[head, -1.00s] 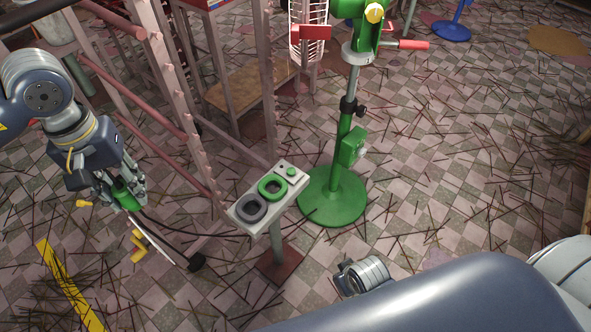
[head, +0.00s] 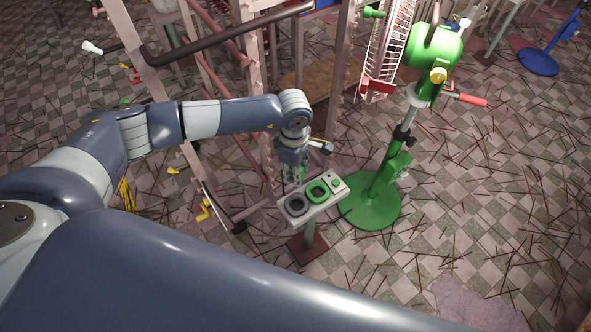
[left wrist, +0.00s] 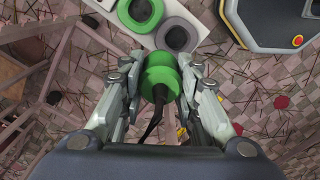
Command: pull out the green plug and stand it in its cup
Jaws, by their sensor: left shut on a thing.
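The green plug (left wrist: 161,80) is held between the fingers of my left gripper (left wrist: 160,88), with its black cable trailing below it in the left wrist view. In the head view my left gripper (head: 292,180) is just behind the grey cup stand (head: 318,203), and the plug is mostly hidden by the fingers. The stand carries a green ring cup (head: 317,191) and a dark grey ring cup (head: 297,205). In the left wrist view the green cup (left wrist: 140,12) and the grey cup (left wrist: 176,37) lie just beyond the plug, which looks apart from both. My right gripper is out of view.
A pale rack with reddish bars (head: 232,110) is close to my left arm. Incense sticks litter the checkered floor; the floor at right is otherwise fairly open.

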